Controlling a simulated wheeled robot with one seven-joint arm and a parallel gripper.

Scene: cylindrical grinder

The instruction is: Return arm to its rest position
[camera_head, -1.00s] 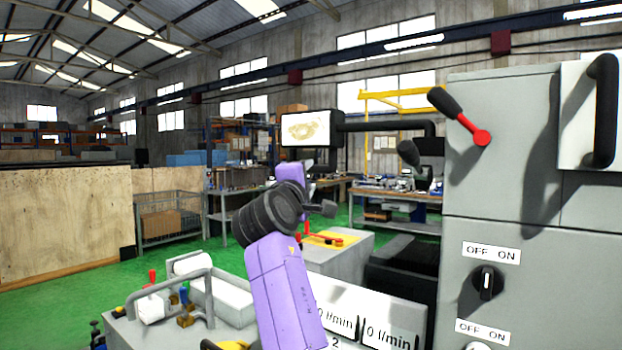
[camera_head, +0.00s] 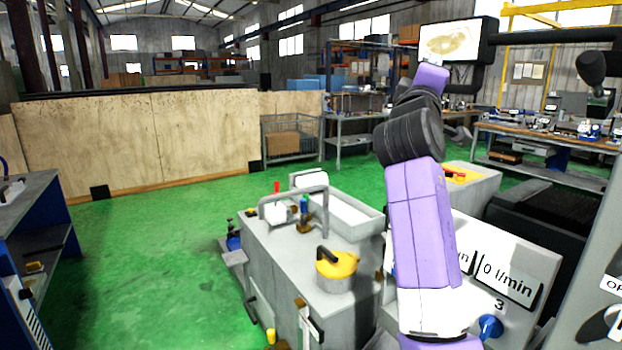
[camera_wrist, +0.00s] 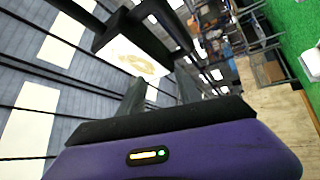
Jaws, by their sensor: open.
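My arm, purple with dark joints, rises in the right half of the head view, raised and bent. My gripper (camera_wrist: 160,88) shows in the wrist view as two dark fingers set apart beyond the purple wrist housing. It is open and nothing shows between the fingers. In the wrist view it points up toward the roof and the machine's screen (camera_wrist: 132,60). In the head view my arm's upper part overlaps the area just below that screen (camera_head: 450,42), and the fingers cannot be made out clearly there.
A grey coolant unit (camera_head: 290,262) with a yellow-lidded pot (camera_head: 337,268) stands left of my arm. Flow-meter panels (camera_head: 510,274) are right of it. A blue-legged bench (camera_head: 28,215) is at far left. Green floor (camera_head: 150,260) is clear between. A plywood wall (camera_head: 140,140) stands behind.

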